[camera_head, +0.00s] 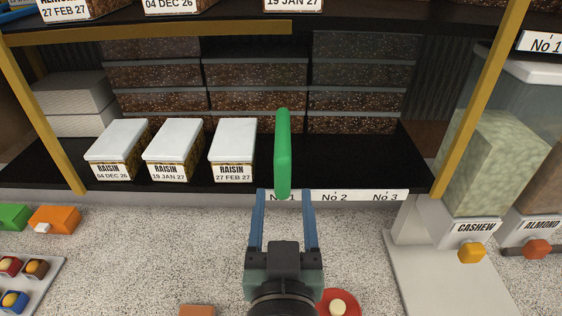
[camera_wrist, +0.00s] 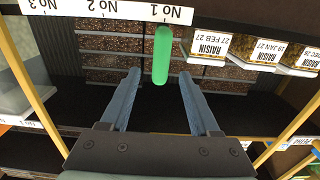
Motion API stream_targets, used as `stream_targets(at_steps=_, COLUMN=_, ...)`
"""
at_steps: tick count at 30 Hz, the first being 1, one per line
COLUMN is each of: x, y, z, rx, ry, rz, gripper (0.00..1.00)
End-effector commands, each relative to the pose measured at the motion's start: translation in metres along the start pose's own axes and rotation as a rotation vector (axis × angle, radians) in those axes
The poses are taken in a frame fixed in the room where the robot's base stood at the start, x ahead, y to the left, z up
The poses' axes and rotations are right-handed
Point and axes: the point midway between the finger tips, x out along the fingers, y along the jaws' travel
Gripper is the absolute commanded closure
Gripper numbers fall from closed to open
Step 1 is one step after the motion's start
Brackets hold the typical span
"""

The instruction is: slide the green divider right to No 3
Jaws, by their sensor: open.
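The green divider (camera_head: 283,150) stands upright on the black lower shelf, at the No 1 mark of the white label strip (camera_head: 345,195). The strip reads No 1, No 2 and No 3 from left to right; No 3 (camera_head: 385,197) is near the shelf's right end. My gripper (camera_head: 283,195) is open, its two blue fingers at the shelf's front edge, one on each side of the divider's lower front end. In the wrist view the divider (camera_wrist: 162,55) shows upside down between and beyond the open fingers (camera_wrist: 160,78). I cannot tell whether either finger touches it.
Three raisin boxes (camera_head: 178,142) stand left of the divider. The shelf right of it, under No 2 and No 3, is bare. Stacked dark boxes (camera_head: 350,90) fill the back. A yellow post (camera_head: 470,105) and the cashew dispenser (camera_head: 480,165) bound the right side.

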Motion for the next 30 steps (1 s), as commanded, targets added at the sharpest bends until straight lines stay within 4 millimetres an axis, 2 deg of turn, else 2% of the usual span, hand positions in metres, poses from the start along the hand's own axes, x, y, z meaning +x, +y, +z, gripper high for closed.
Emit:
stream_targets(at_steps=1, x=0.011, y=0.000, z=-0.006, rx=-0.002, ry=-0.002, rz=0.000, gripper=0.38)
stream_targets(at_steps=9, x=0.060, y=0.000, z=-0.005, rx=-0.002, ry=-0.003, rz=0.000, gripper=0.38)
stream_targets(at_steps=15, x=0.084, y=0.000, z=-0.004, rx=-0.002, ry=-0.002, rz=0.000, gripper=0.38)
stream_targets(at_steps=21, x=0.095, y=0.000, z=-0.002, rx=-0.001, ry=-0.002, rz=0.000, gripper=0.38)
stream_targets(at_steps=29, x=0.096, y=0.000, z=-0.001, rx=-0.001, ry=-0.002, rz=0.000, gripper=0.38)
stream_targets(at_steps=30, x=0.096, y=0.000, z=-0.001, rx=-0.001, ry=-0.002, rz=0.000, gripper=0.41)
